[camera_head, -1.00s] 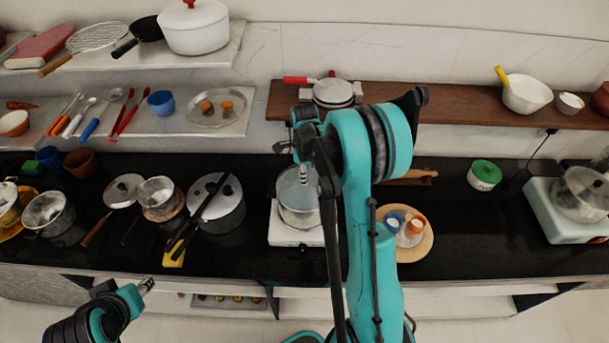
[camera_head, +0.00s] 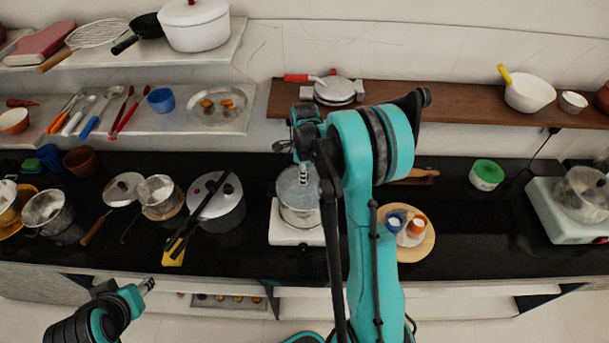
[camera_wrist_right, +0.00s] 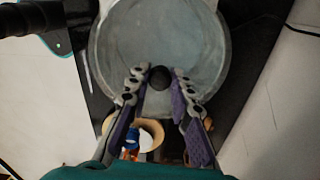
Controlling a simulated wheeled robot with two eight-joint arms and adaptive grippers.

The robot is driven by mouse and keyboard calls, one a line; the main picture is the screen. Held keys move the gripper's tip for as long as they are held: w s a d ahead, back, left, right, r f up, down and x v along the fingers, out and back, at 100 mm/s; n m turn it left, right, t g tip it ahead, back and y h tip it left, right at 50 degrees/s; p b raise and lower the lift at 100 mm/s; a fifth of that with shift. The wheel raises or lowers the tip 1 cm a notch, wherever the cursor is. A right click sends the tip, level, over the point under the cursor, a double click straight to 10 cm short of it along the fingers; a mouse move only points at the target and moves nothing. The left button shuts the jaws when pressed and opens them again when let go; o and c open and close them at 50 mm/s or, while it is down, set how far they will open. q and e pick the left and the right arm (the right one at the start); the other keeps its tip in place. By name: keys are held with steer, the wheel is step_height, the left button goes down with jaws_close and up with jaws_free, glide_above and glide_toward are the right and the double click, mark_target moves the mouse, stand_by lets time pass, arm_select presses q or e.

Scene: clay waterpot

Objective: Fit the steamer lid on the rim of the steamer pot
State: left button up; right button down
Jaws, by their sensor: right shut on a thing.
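The steamer pot (camera_head: 300,216) is a grey metal pot on a white stove, in the middle of the counter in the head view. The grey, round steamer lid (camera_head: 288,186) is over its mouth; I cannot tell whether it rests on the rim or hangs just above. In the right wrist view the lid (camera_wrist_right: 190,35) has a black knob (camera_wrist_right: 160,77). My right gripper (camera_wrist_right: 159,80) has its fingers on either side of the knob and is shut on it. My left gripper (camera_head: 147,285) is in front of the counter, away from the pot; its fingers are too small to read.
A pressure cooker (camera_head: 222,212) with black handles stands left of the stove (camera_head: 292,237). A round wooden board (camera_head: 424,240) with small cups is to the right. A green-and-white container (camera_head: 487,175) stands farther right. Dark counter (camera_head: 465,225) is bare between them.

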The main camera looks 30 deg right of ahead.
stand_by(0.7)
steer(key=shift+r, duration=0.4)
steer(key=shift+f, duration=0.1)
steer(key=shift+f+b, duration=0.3)
steer(key=shift+f, duration=0.05)
steer(key=shift+f+b, duration=0.3)
steer(key=shift+b, duration=0.1)
stand_by(0.5)
steer(key=c, duration=0.7)
jaws_free()
